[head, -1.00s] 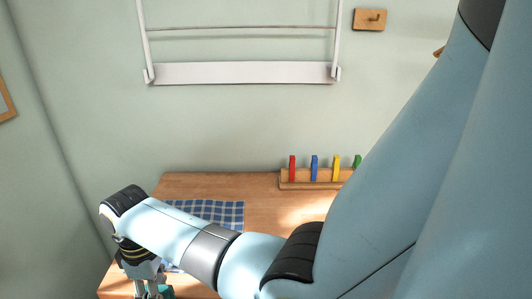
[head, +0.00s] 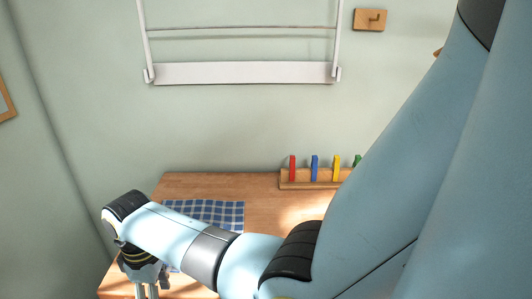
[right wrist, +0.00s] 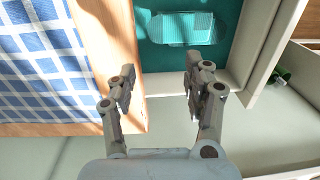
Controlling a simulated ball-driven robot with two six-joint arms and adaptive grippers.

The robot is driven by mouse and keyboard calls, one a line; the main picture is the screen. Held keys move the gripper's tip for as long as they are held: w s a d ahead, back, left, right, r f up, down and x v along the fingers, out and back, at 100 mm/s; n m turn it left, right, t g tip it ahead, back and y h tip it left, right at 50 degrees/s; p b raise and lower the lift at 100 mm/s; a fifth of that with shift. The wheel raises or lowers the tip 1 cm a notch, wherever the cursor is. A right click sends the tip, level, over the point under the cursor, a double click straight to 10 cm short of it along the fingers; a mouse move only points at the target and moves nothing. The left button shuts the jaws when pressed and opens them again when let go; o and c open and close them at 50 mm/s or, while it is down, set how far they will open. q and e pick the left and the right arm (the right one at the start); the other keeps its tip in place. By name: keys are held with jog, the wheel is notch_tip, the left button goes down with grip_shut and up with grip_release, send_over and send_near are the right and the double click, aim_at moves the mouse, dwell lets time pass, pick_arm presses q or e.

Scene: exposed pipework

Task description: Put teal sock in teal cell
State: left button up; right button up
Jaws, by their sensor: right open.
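The teal sock (right wrist: 182,28) shows in the right wrist view as a light teal, ribbed piece. It lies flat on the darker teal floor of the teal cell (right wrist: 225,55), inside pale walls, with its upper part near the picture's top edge. My right gripper (right wrist: 158,85) is open with nothing between its fingers, its fingertips short of the sock in the picture. In the head view my right gripper (head: 148,290) is at the lower left, cut off by the bottom edge; sock and cell do not show there. My left gripper is not in view.
A blue checked cloth (head: 215,213) lies on the wooden table (head: 265,205), beside the cell in the wrist view. A rack with coloured pegs (head: 315,184) stands at the table's back. A small green thing (right wrist: 279,76) lies right of the cell. A white drying rack (head: 245,73) hangs on the wall.

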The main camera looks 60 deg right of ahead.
notch_tip(320, 180, up, 12)
jog(key=shift+w+d, duration=0.15)
jog(key=shift+w, duration=0.05)
